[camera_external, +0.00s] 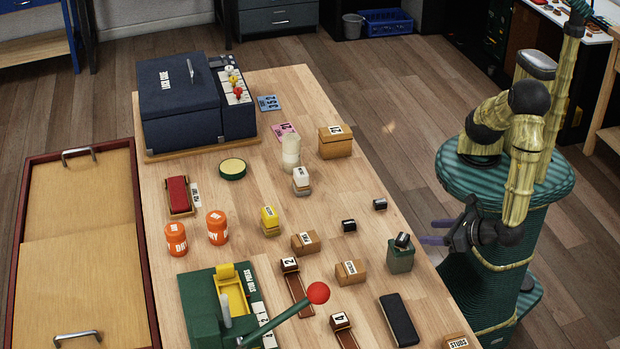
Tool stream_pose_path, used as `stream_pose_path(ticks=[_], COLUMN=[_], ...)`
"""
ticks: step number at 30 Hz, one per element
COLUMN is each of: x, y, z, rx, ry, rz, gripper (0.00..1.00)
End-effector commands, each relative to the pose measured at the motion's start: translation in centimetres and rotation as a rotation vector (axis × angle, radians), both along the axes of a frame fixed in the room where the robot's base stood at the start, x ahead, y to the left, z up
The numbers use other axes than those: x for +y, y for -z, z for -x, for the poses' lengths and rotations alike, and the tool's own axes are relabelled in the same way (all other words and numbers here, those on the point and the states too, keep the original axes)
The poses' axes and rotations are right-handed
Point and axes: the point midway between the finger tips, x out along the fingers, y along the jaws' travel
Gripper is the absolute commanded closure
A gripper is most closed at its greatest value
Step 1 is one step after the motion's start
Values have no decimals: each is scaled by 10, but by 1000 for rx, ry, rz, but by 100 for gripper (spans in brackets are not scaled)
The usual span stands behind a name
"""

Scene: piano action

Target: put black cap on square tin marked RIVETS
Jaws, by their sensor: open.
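My gripper (436,232) is open and empty, with two purple fingers pointing left just off the table's right edge. A small square green tin (400,260) stands near that edge, left of and below my gripper. A small black piece with a pale face (403,240) sits tilted on its top. Two similar black pieces, one (349,225) and another (380,204), lie on the table behind the tin. I cannot tell which piece is the black cap. No label reading RIVETS is legible, so I cannot confirm which container is that tin.
Tan boxes (306,243) and (350,272) with unclear labels stand left of the green tin. A black oblong case (398,320) lies in front. A green press (215,310) has a red-knobbed lever (318,293). A dark blue box (180,105) stands at the back left.

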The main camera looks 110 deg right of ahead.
Motion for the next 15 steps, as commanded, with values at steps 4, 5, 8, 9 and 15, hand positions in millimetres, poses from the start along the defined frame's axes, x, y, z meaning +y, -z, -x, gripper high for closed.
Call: stream_pose_path(ticks=[4,5,8,9,15], x=[-46,-56,-86,-97,-140], y=[-3,-4,-5,-6,-12], z=[-10,-11,-11,-10,-6], rx=[38,44,52,49,-9], ry=[232,289,479,554,920], rz=[-154,-192,-329,-386,-670], gripper=[44,44,44,44,44])
